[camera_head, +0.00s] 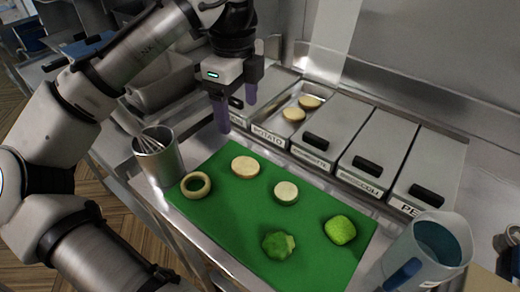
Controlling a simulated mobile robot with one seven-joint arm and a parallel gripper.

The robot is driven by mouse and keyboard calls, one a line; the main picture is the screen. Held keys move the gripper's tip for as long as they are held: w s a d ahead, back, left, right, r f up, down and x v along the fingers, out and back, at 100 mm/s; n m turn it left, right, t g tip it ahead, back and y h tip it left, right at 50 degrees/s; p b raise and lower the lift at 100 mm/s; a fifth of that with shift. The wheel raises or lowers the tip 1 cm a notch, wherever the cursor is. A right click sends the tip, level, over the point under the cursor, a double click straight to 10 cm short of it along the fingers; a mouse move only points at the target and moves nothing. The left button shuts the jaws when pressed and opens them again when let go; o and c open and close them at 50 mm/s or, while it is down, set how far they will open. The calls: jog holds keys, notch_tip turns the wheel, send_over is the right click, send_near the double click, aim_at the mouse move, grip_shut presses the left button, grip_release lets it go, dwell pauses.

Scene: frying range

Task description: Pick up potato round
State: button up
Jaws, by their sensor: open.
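A pale tan slice with a brown edge (245,167), which looks like a potato round, lies flat on the green board (225,215) near its back left. Two similar slices lie in the open bin labelled POTATO (268,122): one nearer (294,114) and one farther (309,103). My gripper (236,116) is open and points down, with purple fingers apart and nothing between them. It appears above the back left edge of the board, left of the potato bin; its exact height is hard to tell.
The board also holds an onion ring (196,185), a pale green round (286,192), a broccoli piece (278,245) and a green pepper piece (340,230). A metal cup with a whisk (160,165) stands left, a jug (430,250) right. Lidded bins (375,150) line the back.

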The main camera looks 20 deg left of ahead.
send_over(243, 164)
jog(key=f, duration=0.8)
jog(key=shift+s+a, duration=0.15)
jog(key=shift+a, duration=0.05)
jog(key=shift+d+f, duration=0.15)
jog(key=shift+f, duration=2.75)
jog(key=shift+c, duration=0.3)
jog(key=c, duration=0.8)
jog(key=shift+o, duration=0.2)
jog(key=shift+r, duration=0.1)
